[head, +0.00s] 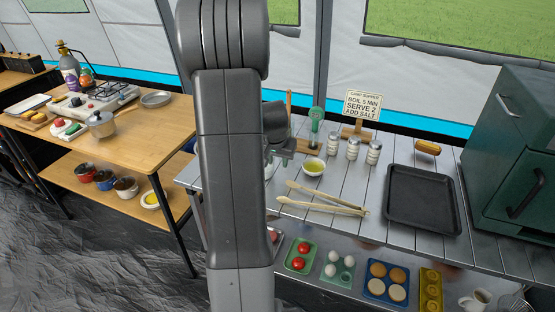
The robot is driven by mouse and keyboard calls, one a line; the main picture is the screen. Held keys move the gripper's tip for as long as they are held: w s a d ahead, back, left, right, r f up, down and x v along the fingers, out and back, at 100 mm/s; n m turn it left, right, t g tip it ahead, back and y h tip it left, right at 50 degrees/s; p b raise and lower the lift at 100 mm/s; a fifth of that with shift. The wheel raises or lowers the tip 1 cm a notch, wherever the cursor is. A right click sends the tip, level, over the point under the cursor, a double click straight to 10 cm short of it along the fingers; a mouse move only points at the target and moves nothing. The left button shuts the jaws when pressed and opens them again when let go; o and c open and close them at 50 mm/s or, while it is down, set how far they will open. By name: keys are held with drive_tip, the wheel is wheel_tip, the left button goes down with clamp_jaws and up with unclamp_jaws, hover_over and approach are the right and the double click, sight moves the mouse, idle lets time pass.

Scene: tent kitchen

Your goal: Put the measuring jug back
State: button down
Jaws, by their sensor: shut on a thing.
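My gripper (277,156) is low over the left part of the slatted metal table, partly hidden behind my own arm. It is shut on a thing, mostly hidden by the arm. Only a pale, clear sliver of what looks like the measuring jug (269,172) shows below the jaws. I cannot tell whether it touches the table. A small bowl of yellow liquid (314,166) stands just right of it.
Wooden tongs (322,199), shakers (352,148), a green-headed utensil (316,125), a sign (361,104) and a black tray (422,198) occupy the metal table. A green oven (515,150) stands right. The wooden table (160,125) holds a stove (98,97) and pot (101,124).

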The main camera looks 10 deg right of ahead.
drive_tip(key=shift+r, duration=0.1)
drive_tip(key=c, duration=1)
unclamp_jaws()
drive_tip(key=shift+r, duration=0.3)
drive_tip(key=v, duration=1.1)
drive_tip(key=shift+s+r, duration=0.15)
drive_tip(key=shift+a, duration=0.15)
